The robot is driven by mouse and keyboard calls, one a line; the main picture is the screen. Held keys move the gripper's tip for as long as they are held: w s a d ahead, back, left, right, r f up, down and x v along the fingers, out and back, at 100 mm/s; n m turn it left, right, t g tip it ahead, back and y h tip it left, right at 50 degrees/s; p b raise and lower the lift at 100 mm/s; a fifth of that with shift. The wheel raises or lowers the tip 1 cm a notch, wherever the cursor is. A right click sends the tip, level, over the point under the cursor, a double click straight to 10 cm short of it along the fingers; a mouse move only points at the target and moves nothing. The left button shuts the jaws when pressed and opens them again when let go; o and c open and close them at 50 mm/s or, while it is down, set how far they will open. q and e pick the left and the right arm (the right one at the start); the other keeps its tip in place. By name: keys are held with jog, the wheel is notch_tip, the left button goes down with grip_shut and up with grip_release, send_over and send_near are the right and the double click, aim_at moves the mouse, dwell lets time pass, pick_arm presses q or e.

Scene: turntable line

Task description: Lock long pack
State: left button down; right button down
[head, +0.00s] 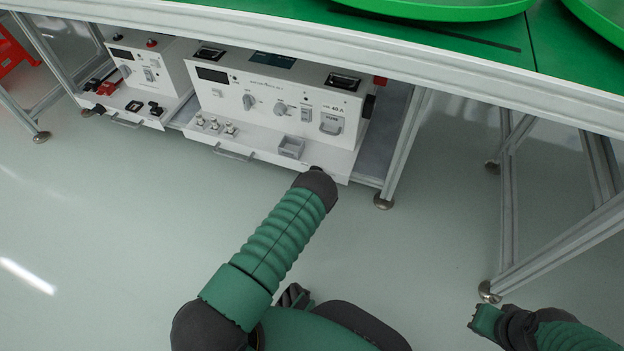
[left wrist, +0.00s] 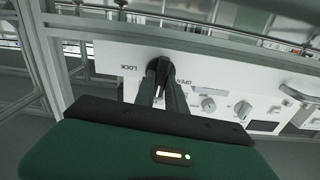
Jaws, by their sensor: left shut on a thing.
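The wider white pack (head: 285,105) sits on the shelf under the table, with a panel of knobs, switches and a front handle. In the left wrist view, a dark round knob (left wrist: 170,69) sits on a white face between the labels LOCK and OPEN. My left gripper (left wrist: 159,80) is shut on this knob. In the head view my left arm reaches the lower right front of the pack; its dark end hides the knob and fingers. My right gripper (head: 484,321) is low at the right, far from the pack; its finger opening is unclear.
A narrower white unit (head: 147,75) with red and black fittings stands left of the pack. A metal table leg (head: 406,145) stands close on the right. The green table top (head: 420,32) carries round green trays. The floor in front is clear.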

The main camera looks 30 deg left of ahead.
pick_arm(q)
jog(key=shift+d+f+m+p, duration=0.15)
jog(key=shift+m+p, duration=0.6)
jog(key=shift+m, duration=2.1)
jog(key=shift+d+f+m+p, duration=0.15)
jog(key=shift+m+p, duration=0.65)
jog(key=shift+m, duration=2)
jog(key=shift+d+f+m+p, duration=0.15)
jog(key=shift+m+p, duration=0.6)
jog(key=shift+m, duration=2.1)
jog(key=shift+w+r, duration=0.1)
jog(key=c, duration=1.6)
grip_release()
jog(key=shift+o, duration=1.1)
jog(key=shift+a, duration=0.1)
